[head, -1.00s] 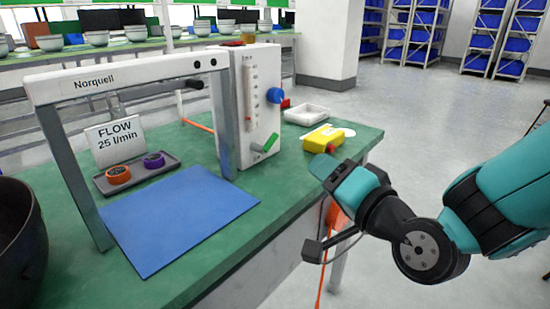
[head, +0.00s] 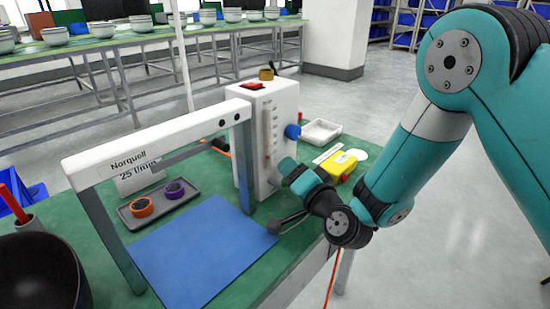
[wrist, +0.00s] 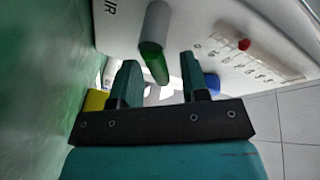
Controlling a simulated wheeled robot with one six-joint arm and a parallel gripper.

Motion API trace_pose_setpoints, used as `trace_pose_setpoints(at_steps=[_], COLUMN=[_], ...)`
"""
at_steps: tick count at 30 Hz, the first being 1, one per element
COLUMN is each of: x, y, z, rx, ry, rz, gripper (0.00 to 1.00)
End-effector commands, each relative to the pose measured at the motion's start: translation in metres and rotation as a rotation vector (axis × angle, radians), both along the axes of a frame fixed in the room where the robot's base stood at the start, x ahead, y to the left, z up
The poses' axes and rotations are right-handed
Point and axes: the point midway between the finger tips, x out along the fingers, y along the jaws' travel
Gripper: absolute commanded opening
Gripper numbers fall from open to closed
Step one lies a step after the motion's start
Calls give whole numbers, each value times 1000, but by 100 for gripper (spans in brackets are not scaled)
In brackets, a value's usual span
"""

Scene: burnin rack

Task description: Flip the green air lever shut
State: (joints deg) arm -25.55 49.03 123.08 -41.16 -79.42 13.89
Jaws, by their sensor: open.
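The green air lever (wrist: 156,65) sticks out from the white flow unit's panel (wrist: 195,22) in the wrist view, with a grey rounded part beside the "AIR" lettering. My gripper (wrist: 161,78) is open, its two fingers on either side of the lever's green end. The wrist view does not clearly show whether either finger touches it. In the head view, my gripper (head: 280,175) is at the front of the white flow unit (head: 248,125), low on its panel, and hides the lever there.
A blue knob (head: 292,131) sits on the unit's side. A yellow device (head: 341,164) and white tray (head: 320,132) lie to the right. A white-topped frame (head: 150,150) stands left over a blue mat (head: 205,250), near a grey tray (head: 158,203) with two rings.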

Motion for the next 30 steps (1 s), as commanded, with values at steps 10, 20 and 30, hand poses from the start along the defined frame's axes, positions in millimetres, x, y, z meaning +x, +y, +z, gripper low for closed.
trace_pose_setpoints(at_steps=[10,20,30], x=[2,2,3], y=[-2,-1,-1], z=[1,1,0], rx=[1,0,60], ry=[-3,-1,79], rz=[-5,-3,1], gripper=[41,0,0])
